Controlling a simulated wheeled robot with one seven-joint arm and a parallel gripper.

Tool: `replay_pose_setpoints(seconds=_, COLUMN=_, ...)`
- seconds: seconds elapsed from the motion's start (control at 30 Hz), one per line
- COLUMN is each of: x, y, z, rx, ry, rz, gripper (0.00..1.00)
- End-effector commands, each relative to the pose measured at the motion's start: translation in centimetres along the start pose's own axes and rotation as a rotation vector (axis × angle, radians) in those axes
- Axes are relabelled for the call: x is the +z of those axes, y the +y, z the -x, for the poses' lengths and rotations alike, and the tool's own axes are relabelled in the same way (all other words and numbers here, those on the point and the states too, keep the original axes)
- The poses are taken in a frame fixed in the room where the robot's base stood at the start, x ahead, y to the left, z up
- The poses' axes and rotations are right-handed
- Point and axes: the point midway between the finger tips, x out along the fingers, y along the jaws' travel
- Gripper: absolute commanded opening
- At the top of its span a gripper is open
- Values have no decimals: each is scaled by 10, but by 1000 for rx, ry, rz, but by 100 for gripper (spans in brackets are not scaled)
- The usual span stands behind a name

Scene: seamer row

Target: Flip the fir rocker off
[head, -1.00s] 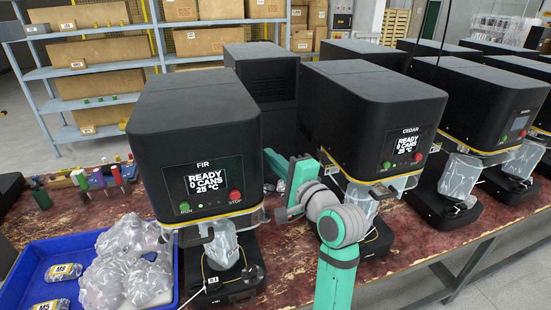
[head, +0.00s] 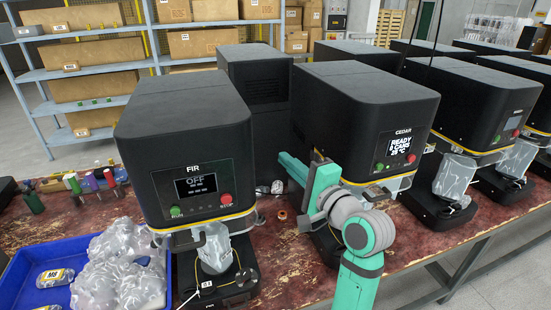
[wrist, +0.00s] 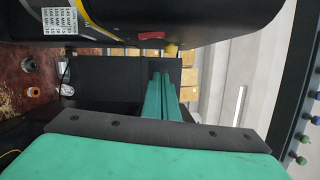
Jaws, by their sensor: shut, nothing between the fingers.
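The black FIR machine (head: 183,120) stands at the left of the row. Its screen (head: 196,187) reads OFF above rows of dashes, and a green RUN button and red STOP button flank it. I cannot make out the rocker in the head view. My gripper (head: 284,160) is in the gap between the FIR and CEDAR machines, apart from FIR's right side. In the wrist view my gripper (wrist: 161,78) is shut and empty, with a black machine body (wrist: 190,20) above it in the picture, bearing a red patch and a yellow piece.
The CEDAR machine (head: 365,100) is close at right, its screen lit READY. A blue tray (head: 35,255) with bagged parts is at front left. An orange ring (head: 282,215) lies on the bench between the machines.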

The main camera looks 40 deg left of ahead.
Motion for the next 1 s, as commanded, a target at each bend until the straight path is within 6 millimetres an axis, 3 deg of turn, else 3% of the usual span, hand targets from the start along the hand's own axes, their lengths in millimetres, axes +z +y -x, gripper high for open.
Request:
replay_pose_setpoints(seconds=0.2, x=-2, y=-2, z=43, rx=0, ry=5, rz=-1, gripper=0)
replay_pose_setpoints(seconds=0.4, x=-1, y=-4, z=63, rx=0, ry=3, rz=-1, gripper=0)
replay_pose_setpoints(seconds=1.0, x=0, y=-4, z=68, rx=0, ry=1, rz=-1, gripper=0)
